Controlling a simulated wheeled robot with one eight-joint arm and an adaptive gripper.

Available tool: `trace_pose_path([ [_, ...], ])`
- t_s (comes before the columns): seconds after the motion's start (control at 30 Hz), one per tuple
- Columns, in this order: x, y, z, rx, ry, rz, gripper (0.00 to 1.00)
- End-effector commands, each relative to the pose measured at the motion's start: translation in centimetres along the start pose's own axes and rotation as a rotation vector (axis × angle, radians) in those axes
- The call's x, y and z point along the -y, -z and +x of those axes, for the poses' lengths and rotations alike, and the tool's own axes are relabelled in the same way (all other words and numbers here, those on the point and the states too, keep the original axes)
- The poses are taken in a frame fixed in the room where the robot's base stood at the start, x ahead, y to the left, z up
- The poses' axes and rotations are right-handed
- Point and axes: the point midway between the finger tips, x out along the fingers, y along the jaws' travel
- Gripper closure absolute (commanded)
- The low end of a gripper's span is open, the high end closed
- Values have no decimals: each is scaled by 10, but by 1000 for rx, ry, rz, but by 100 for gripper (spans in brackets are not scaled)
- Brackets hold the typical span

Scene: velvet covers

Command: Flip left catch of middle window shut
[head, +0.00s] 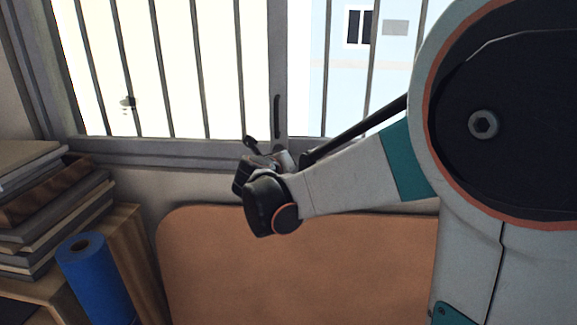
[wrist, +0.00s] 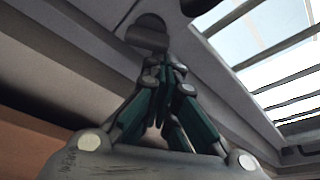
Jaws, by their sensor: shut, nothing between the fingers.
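A small dark lever (head: 251,144), which looks like a catch, stands tilted at the lower frame near the central upright. My gripper (head: 270,160) is beside it, partly hidden by my own wrist. In the wrist view my gripper (wrist: 165,80) is shut and empty, its fingertips close together. A dark rounded part (wrist: 147,35) sits on the frame just beyond the fingertips; it may be the same catch. I cannot tell whether they touch.
A long dark handle (head: 277,115) is on the central upright. An orange-brown panel (head: 300,270) stands below the window. Stacked books (head: 50,210) and a blue roll (head: 95,275) are at the left. My arm covers the right side.

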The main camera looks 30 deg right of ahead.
Motion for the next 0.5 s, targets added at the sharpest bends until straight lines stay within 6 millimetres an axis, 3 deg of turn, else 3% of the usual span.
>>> trace_pose_path([
  [0.5,2,-13,-10,0,-1,4,100],
])
